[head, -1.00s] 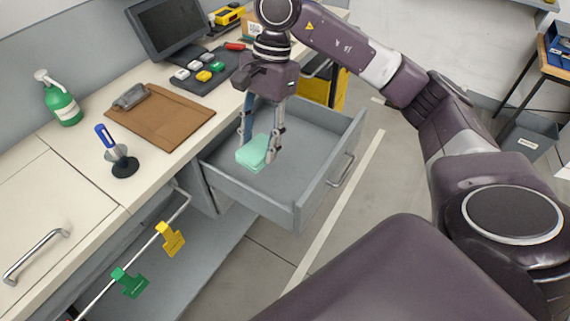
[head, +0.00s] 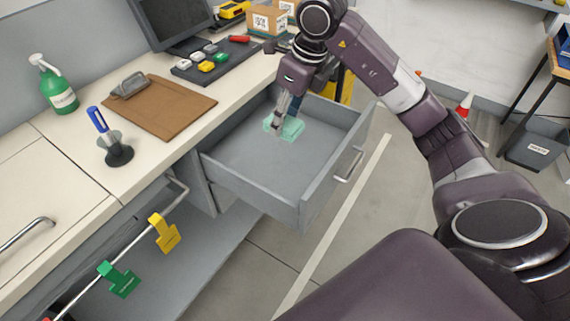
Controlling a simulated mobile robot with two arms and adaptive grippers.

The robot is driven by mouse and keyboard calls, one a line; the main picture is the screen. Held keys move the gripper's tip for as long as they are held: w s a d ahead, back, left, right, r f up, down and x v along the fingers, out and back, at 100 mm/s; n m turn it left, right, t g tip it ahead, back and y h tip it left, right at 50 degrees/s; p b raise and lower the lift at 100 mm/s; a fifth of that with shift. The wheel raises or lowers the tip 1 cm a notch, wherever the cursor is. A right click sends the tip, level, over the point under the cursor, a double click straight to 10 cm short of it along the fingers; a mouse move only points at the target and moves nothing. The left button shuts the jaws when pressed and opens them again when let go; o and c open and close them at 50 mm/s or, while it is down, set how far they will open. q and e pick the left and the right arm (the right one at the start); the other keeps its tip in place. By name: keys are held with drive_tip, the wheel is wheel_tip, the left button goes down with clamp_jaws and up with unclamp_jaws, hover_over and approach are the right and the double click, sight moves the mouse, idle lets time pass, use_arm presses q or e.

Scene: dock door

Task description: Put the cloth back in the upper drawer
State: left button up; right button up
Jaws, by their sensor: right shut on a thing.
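The cloth (head: 294,130) is a small folded mint-green piece. It is within the open grey upper drawer (head: 255,194), toward the drawer's far end. My right gripper (head: 283,127) reaches down into the drawer from above and is shut on the cloth. The fingers hide part of the cloth, and I cannot tell whether it touches the drawer floor. The near part of the drawer floor is bare. My left gripper is not in view.
Floor right of the drawer is clear.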

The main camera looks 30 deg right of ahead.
sight(299, 130)
wheel_tip(299, 130, down, 15)
drive_tip(key=shift+p, duration=0.4)
drive_tip(key=shift+f, duration=0.2)
drive_tip(key=o, duration=1.1)
drive_tip(key=shift+r, duration=0.1)
drive_tip(key=v, duration=1.2)
drive_tip(key=shift+r+b, duration=0.1)
drive_tip(key=shift+b, duration=0.3)
